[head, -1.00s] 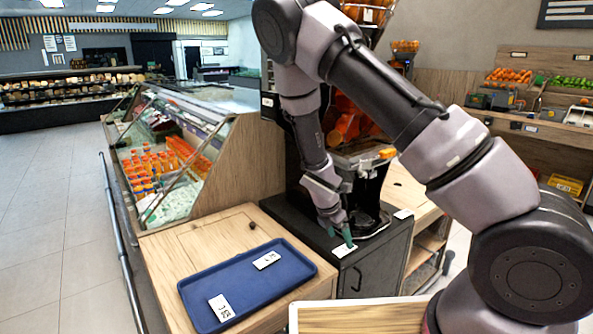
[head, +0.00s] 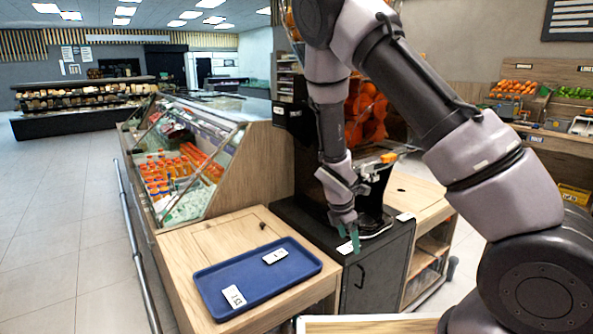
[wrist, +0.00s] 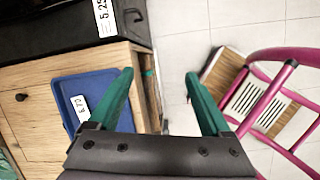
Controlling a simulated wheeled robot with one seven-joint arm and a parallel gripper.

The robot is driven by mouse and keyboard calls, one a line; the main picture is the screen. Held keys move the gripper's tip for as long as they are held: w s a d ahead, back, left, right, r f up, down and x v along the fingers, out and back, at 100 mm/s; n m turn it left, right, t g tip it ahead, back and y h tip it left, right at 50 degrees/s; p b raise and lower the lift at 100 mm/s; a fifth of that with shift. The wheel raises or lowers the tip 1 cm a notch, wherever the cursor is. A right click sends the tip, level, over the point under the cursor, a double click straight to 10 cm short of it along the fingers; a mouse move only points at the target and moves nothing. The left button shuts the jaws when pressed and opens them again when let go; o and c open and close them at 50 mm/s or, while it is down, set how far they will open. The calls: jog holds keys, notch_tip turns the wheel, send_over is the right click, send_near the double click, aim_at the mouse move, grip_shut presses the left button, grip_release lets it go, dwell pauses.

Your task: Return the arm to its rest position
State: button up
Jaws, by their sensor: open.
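My gripper (head: 354,240) hangs from my bent arm, pointing down, in front of the black cabinet's top front edge. Its two green fingers show in the wrist view (wrist: 158,100), spread apart with nothing between them. Behind it in the head view stands the dark orange juicer (head: 368,125), partly hidden by my arm, with oranges in its upper part. The gripper is apart from the blue tray (head: 236,306), which lies to its left on the wooden counter.
The black cabinet (head: 385,268) bears the juicer. Two white tags lie on the tray. A glass display case (head: 185,160) with bottles stands to the left. The wrist view shows a pink-framed thing (wrist: 275,95) over the tiled floor. Wooden produce shelves (head: 560,140) stand at the right.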

jog(key=s+d+r+m+t+y, duration=0.1)
jog(key=s+d+r+m+y, duration=0.15)
jog(key=r+m, duration=0.7)
jog(key=s+d+r+m+y, duration=0.25)
jog(key=r+m, duration=0.25)
jog(key=r, duration=1)
jog(key=s+d+r+m+t, duration=0.2)
jog(key=s+r+m, duration=0.4)
jog(key=s+r, duration=0.1)
jog(key=s+d+r+m+t, duration=0.1)
jog(key=s+d+r+m, duration=0.1)
jog(key=s+r+m, duration=0.4)
notch_tip(320, 180, up, 2)
jog(key=shift+s+d+r+t, duration=0.25)
jog(key=shift+s+t, duration=0.15)
jog(key=shift+s, duration=0.4)
